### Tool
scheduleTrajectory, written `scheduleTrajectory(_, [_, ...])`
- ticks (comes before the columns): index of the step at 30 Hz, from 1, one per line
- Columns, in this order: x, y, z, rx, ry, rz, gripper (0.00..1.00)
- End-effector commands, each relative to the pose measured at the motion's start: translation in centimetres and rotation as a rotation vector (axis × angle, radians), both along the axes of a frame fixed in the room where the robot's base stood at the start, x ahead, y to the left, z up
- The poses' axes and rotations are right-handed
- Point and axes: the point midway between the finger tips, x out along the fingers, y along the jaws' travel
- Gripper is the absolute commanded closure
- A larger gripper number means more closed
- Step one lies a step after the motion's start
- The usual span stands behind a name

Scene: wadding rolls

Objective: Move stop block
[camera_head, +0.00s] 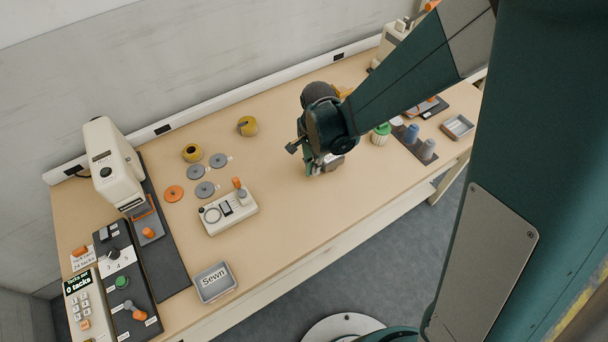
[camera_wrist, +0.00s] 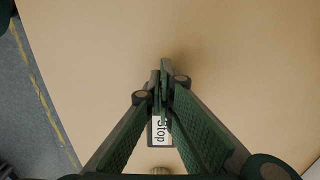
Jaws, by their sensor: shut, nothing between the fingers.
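My gripper (camera_wrist: 165,75) is shut and empty, pointing down over the bare tabletop. In the wrist view a white label reading "Stop" on the stop block (camera_wrist: 160,130) shows between and behind the fingers, which cover part of it. I cannot tell whether a finger touches the block. A small brownish round end (camera_wrist: 160,171) shows at the lower edge, near the label. In the head view my gripper (camera_head: 314,168) is low over the middle of the table, and my wrist hides most of what is beneath it.
The tabletop (camera_head: 290,215) in front of my gripper is clear. To the left are a cream device (camera_head: 231,213), grey discs (camera_head: 205,189), an orange disc (camera_head: 173,194) and a "Sewn" tray (camera_head: 215,282). To the right are a green-and-white pot (camera_head: 380,135) and blue-grey cups (camera_head: 411,134).

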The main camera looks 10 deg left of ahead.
Motion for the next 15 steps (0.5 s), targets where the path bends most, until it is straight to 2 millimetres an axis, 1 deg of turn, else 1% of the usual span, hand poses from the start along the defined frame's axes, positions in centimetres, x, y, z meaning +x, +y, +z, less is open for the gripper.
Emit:
scheduleTrajectory(1, [0.6, -0.6, -0.1, 0.000, 0.000, -0.003, 1.00])
scheduleTrajectory(15, [5.3, -5.4, -0.1, 0.000, 0.000, -0.002, 1.00])
